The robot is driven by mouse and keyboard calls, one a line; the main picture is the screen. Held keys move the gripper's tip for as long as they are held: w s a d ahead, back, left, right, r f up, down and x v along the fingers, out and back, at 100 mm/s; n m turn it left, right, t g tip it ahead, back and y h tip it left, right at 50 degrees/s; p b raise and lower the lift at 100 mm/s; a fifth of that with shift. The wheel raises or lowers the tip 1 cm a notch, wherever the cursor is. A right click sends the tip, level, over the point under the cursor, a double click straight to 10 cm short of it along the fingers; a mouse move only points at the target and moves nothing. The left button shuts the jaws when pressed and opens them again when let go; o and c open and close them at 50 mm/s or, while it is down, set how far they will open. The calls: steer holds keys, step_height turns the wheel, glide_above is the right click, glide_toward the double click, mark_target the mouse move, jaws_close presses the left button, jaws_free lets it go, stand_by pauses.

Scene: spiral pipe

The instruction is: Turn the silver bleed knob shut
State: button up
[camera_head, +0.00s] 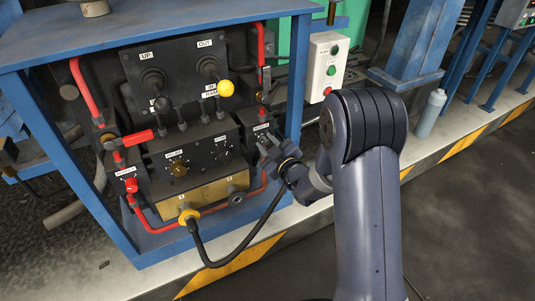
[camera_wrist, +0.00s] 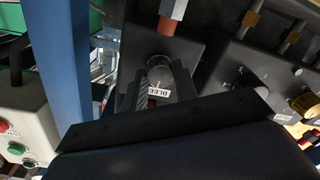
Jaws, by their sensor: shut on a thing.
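The bleed knob (camera_wrist: 158,63) shows in the wrist view as a small dark-grey round part on a black panel, with an upside-down BLEED label (camera_wrist: 158,90) beside it. In the head view the BLEED label (camera_head: 260,127) is on the right of the black panel, and the knob there is mostly hidden by my gripper. My gripper (camera_head: 266,146) is at the panel, its fingers closed around the knob; in the wrist view the fingertips (camera_wrist: 160,76) lie on either side of it. The knob's exact turn angle cannot be read.
A blue frame (camera_head: 295,75) stands close right of the panel. Red pipes (camera_head: 262,45) run around it. A black hose (camera_head: 235,255) hangs below my gripper from a yellow fitting (camera_head: 189,216).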

steer(key=n+b, duration=0.3)
steer(key=n, duration=0.1)
steer(key=shift+f, duration=0.1)
steer(key=n, duration=0.4)
steer(key=shift+a+n+h+b, duration=0.1)
steer(key=shift+n+h+b, duration=0.25)
steer(key=shift+n+h, duration=0.05)
stand_by(0.4)
steer(key=o, duration=1)
steer(key=p+v, duration=0.2)
steer(key=v, duration=0.9)
